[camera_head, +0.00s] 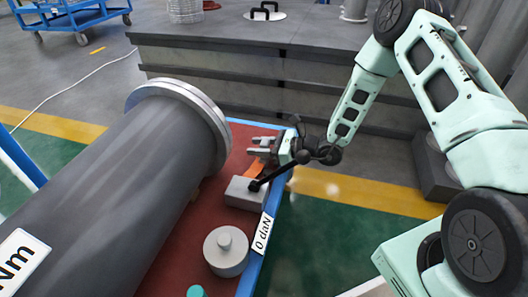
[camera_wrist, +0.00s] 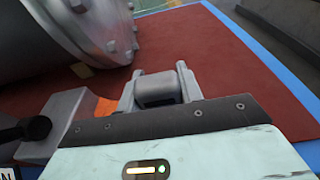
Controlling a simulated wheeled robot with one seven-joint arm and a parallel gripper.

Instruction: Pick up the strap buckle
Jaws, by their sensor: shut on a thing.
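My gripper (camera_head: 262,147) reaches in from the right over the red tray top, beside the flanged shell. In the wrist view, my gripper (camera_wrist: 158,80) is shut on a small dark grey block-like piece (camera_wrist: 158,92), which I take to be the strap buckle. It sits between the two grey fingers, and its lower part is hidden by the gripper body. In the head view the buckle cannot be made out clearly between the fingers. Whether it is lifted clear of the red surface I cannot tell.
The large grey flanged shell (camera_head: 150,180) fills the left. Close to my gripper are an orange piece (camera_head: 256,168) and a light grey block (camera_head: 243,193) with a black lever. A grey knobbed cylinder (camera_head: 226,253) stands nearer. The red surface (camera_wrist: 220,60) is bare ahead, with a blue edge.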

